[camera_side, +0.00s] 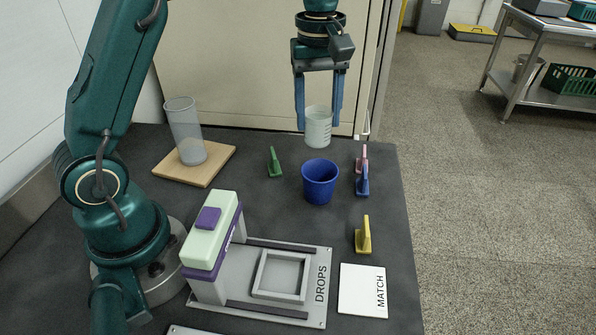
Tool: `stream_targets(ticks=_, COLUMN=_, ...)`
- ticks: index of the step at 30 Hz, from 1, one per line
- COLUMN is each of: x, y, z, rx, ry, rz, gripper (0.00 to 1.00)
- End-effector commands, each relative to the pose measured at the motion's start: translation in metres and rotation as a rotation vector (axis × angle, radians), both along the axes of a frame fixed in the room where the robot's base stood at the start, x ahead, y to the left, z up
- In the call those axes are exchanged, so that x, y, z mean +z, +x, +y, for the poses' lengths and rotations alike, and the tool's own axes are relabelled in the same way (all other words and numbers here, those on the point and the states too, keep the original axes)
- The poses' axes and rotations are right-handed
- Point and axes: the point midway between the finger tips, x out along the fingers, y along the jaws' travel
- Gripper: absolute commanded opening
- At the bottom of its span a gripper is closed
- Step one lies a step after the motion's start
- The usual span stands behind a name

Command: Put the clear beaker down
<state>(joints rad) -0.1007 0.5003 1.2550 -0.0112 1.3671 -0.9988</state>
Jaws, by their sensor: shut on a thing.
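The clear beaker (318,127) hangs upright between the blue fingers of my gripper (319,119). My gripper is shut on it and holds it above the back part of the dark table (260,215), behind the blue cup. The beaker has faint markings on its side and looks pale and translucent. Whether it holds anything is hard to tell. Its base appears clear of the table, though the exact height cannot be told from this view.
A blue cup (319,182) stands just in front. Green (273,163), blue (362,181), pink (361,158) and yellow (363,236) pieces stand around it. A DROPS device (210,232) and MATCH card (362,291) lie in front.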

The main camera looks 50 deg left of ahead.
Motion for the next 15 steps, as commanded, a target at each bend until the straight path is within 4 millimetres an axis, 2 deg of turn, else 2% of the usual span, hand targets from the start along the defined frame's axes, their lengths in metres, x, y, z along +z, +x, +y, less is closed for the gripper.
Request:
stream_targets(ticks=12, x=-0.051, y=0.017, z=-0.083, rx=-0.008, ry=0.000, rz=0.002, gripper=0.00)
stream_targets(ticks=15, x=-0.061, y=0.021, z=-0.098, rx=-0.005, ry=0.000, rz=0.002, gripper=0.00)
